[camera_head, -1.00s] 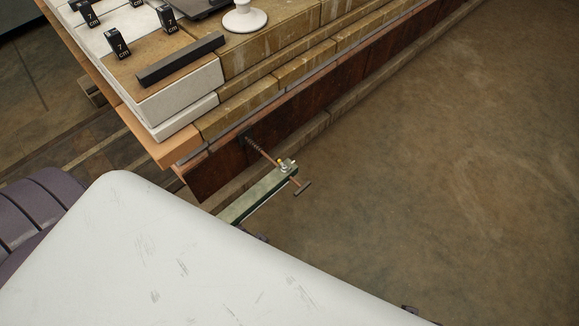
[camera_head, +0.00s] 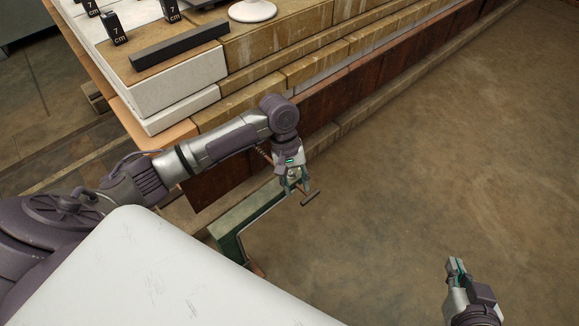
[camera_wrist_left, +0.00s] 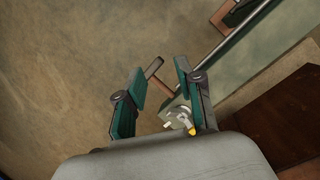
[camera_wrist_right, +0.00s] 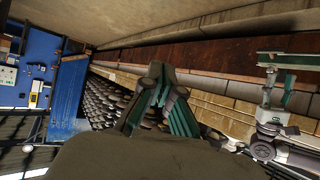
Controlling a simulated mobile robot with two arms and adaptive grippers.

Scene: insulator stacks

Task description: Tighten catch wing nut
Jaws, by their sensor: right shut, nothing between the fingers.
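A green metal bar (camera_head: 262,205) sticks out beside the stack, with a T-shaped handle (camera_head: 311,197) on a rod near its end. In the left wrist view the bar (camera_wrist_left: 240,55) runs to the upper right, and the silver wing nut (camera_wrist_left: 178,118) shows with a yellow piece (camera_wrist_left: 193,131) beside it. My left gripper (camera_head: 293,190) is over the bar's end, pointing down; in its wrist view its fingers (camera_wrist_left: 160,75) are apart around the handle rod, with the nut near the right finger. I cannot tell if they touch it. My right gripper (camera_head: 456,263) is shut and empty, away at lower right.
The stack of blocks (camera_head: 275,75) with its rusty side (camera_head: 325,100) rises behind my left arm. The floor (camera_head: 430,170) to the right is clear.

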